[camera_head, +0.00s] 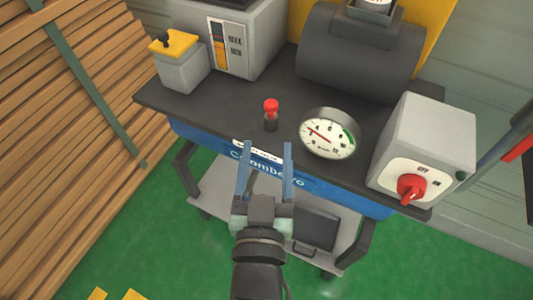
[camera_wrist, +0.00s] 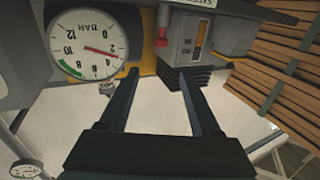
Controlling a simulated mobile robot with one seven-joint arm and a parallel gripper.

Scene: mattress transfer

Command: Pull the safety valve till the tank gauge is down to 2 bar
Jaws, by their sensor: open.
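The safety valve (camera_head: 271,108) is a small red-topped knob on a dark stem, standing upright on the black top of the compressor. The red knob (camera_wrist: 161,40) also shows in the wrist view at the upper middle. The tank gauge (camera_head: 328,133) is a round white dial right of the valve. It appears upside down in the wrist view (camera_wrist: 87,45), where its red needle points between 2 and 4. My gripper (camera_head: 266,143) is open and empty, its fingertips apart from the valve and on the near side of it. The open fingers (camera_wrist: 158,74) frame no object.
A grey switch box (camera_head: 430,140) with a red rotary knob stands right of the gauge. A dark cylinder (camera_head: 360,55) lies behind. A grey box with a MAX/MIN level strip (camera_head: 219,45) and a yellow-lidded container (camera_head: 180,65) stand left. Wooden slats (camera_head: 60,130) fill the left side.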

